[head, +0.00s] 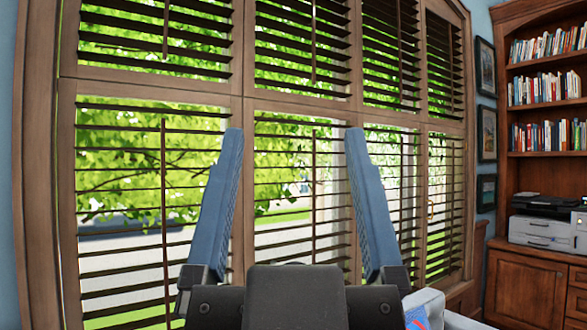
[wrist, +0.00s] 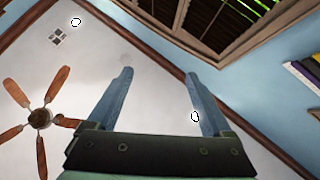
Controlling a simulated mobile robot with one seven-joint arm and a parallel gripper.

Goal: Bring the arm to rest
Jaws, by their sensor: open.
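My gripper (head: 294,145) rises from the bottom middle of the head view. Its two blue fingers stand wide apart with nothing between them, and the shuttered window shows through the gap. In the wrist view my gripper (wrist: 160,82) is also open and empty. That view looks up at the white ceiling (wrist: 95,65), so the fingers point upward.
A tall window with wooden shutters (head: 243,200) fills the head view behind my gripper. A wooden bookcase (head: 528,285) with books and a printer (head: 540,232) stands at the right. A ceiling fan (wrist: 39,118) shows in the wrist view.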

